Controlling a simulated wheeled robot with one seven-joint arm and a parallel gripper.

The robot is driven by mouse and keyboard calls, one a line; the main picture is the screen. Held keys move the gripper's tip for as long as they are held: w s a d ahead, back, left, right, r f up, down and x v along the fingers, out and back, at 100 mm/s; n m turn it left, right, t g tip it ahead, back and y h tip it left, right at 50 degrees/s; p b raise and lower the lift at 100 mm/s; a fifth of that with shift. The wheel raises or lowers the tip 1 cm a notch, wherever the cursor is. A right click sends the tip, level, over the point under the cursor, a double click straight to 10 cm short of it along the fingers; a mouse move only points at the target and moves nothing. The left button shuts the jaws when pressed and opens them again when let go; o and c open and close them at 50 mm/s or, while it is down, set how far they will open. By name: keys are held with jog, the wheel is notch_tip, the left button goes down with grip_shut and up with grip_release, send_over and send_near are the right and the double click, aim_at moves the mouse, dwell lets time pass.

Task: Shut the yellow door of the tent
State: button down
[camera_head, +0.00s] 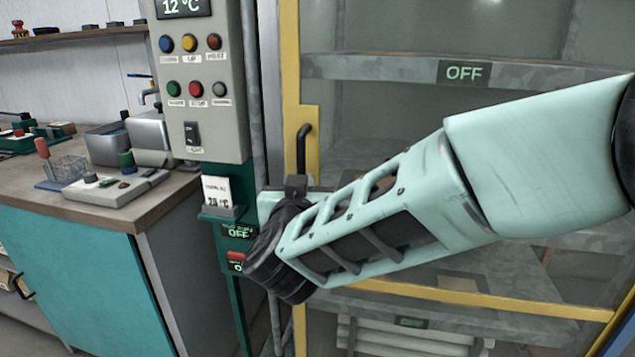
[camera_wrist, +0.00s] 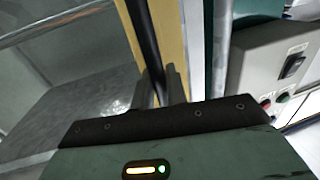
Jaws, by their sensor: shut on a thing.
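The tent's yellow-framed door (camera_head: 290,70) with clear panes fills the middle and right of the head view. Its left post stands beside the grey control column; I cannot tell if it is fully closed. A black upright handle (camera_head: 302,145) is on that post. My gripper (camera_head: 297,183) is at the handle's lower part, mostly hidden behind my wrist. In the wrist view, my gripper (camera_wrist: 163,83) has its dark fingers shut around the black handle bar (camera_wrist: 144,35), beside the yellow post (camera_wrist: 169,30).
The control panel (camera_head: 202,95) with coloured buttons stands close left of the handle. A workbench (camera_head: 115,212) with small devices is farther left. Behind the clear panes are grey shelves with OFF displays (camera_head: 464,73) and white rolls (camera_head: 400,340) low down.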

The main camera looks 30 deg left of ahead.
jog(key=shift+s+a+r, duration=0.15)
jog(key=shift+a, duration=0.1)
jog(key=c, duration=1.5)
grip_release()
jog(key=shift+a, duration=0.15)
jog(key=b+v, duration=0.1)
jog(key=v, duration=1.6)
jog(key=shift+d, duration=0.2)
jog(key=shift+s, duration=0.1)
